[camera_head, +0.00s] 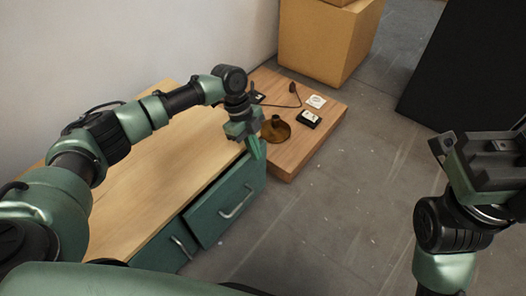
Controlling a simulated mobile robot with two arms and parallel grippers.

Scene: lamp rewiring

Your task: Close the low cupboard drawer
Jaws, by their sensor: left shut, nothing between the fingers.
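The low cupboard (140,170) has a light wooden top and green fronts, at the left. Its right-hand drawer (215,210), with a metal bar handle (238,203), stands out a little from the cupboard, with a dark gap along its top and left edges. Another front (160,250) with a handle, to its left, sits further back. My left gripper (256,152) is shut and empty, pointing down by the far upper corner of the drawer front; I cannot tell whether it touches. My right gripper (488,150) is at the right edge, away from the cupboard; its fingers are unclear.
A low wooden platform (313,135) beyond the cupboard holds a brown lamp base (275,130), a cord, a small black box (308,119) and a white piece (316,101). Cardboard boxes (325,45) and a black panel (470,65) stand behind. The grey floor before the drawer is clear.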

